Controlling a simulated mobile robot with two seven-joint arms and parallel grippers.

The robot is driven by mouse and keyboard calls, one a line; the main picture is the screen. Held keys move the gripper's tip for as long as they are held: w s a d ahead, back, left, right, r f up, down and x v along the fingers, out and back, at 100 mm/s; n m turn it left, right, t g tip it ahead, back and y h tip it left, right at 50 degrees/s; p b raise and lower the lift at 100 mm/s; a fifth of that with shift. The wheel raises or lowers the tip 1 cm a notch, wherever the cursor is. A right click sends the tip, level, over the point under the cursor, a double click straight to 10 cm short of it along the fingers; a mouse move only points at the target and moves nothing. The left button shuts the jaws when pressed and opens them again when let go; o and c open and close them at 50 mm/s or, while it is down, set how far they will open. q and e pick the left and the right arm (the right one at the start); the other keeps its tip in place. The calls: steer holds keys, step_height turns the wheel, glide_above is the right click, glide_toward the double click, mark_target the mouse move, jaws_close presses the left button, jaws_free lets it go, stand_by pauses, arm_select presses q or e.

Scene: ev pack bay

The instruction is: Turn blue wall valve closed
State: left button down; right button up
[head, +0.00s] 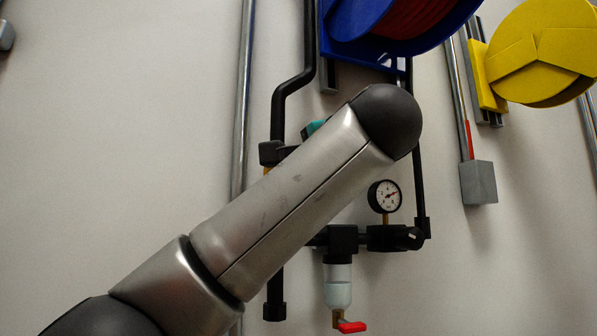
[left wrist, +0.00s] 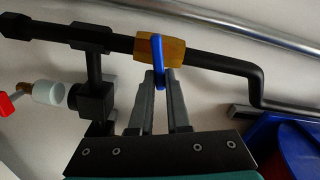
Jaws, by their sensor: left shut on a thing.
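The blue valve handle (left wrist: 158,46) sits on a brass-yellow valve body (left wrist: 177,51) in a black wall pipe (left wrist: 225,64). In the left wrist view the handle appears to lie across the pipe, though its exact angle is hard to judge. My left gripper (left wrist: 160,78) is shut on the handle, with a finger on each side of it. My right gripper is in neither view.
A pressure gauge (head: 384,196) and a filter bowl (head: 338,286) with a red lever (head: 351,327) hang on the pipework. A blue hose reel (head: 345,20) is above, a yellow reel (head: 545,50) at upper right. A grey conduit (head: 241,100) runs left of the black pipe.

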arm_select(q)
steer(key=shift+f+m, duration=0.25)
steer(key=shift+m, duration=1.25)
steer(key=shift+d, duration=0.1)
steer(key=c, duration=0.9)
jaws_free()
steer(key=shift+b+v, duration=4.5)
steer(key=shift+v, duration=3.1)
